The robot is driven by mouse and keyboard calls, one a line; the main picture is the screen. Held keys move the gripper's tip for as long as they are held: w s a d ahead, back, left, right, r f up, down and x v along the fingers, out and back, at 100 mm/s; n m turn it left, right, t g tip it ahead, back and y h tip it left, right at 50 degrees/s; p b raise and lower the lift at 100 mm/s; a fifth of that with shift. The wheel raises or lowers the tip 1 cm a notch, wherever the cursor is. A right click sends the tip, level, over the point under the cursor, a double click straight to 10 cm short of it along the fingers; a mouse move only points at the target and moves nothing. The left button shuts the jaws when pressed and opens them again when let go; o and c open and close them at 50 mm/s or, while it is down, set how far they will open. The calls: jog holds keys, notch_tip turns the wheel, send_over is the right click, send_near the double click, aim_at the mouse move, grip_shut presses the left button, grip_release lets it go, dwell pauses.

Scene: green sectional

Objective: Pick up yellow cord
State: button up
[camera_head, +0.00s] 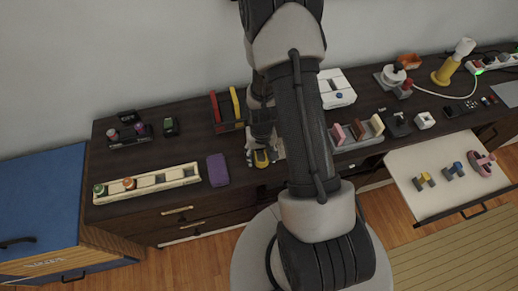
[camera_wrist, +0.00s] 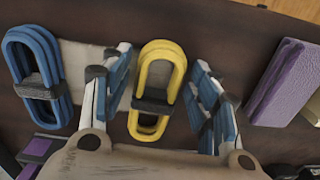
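The yellow cord (camera_wrist: 158,88) is a bundled long loop with a dark band around its middle. In the wrist view it lies between the two fingers of my gripper (camera_wrist: 160,68), which is open, with gaps visible on both sides. In the head view the yellow cord (camera_head: 261,159) shows small just below my gripper (camera_head: 262,146), near the front edge of the dark cabinet top. A blue cord (camera_wrist: 38,78) with a dark band lies left of the left finger. The cord's near end is close to my gripper's palm.
A purple case (camera_head: 217,170) lies left of my gripper and shows at right in the wrist view (camera_wrist: 285,82). A long cream tray (camera_head: 147,184) is farther left. A rack with red and yellow items (camera_head: 228,126) stands behind. A grey slotted holder (camera_head: 358,144) is to the right.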

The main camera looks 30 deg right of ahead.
jog(key=c, duration=0.8)
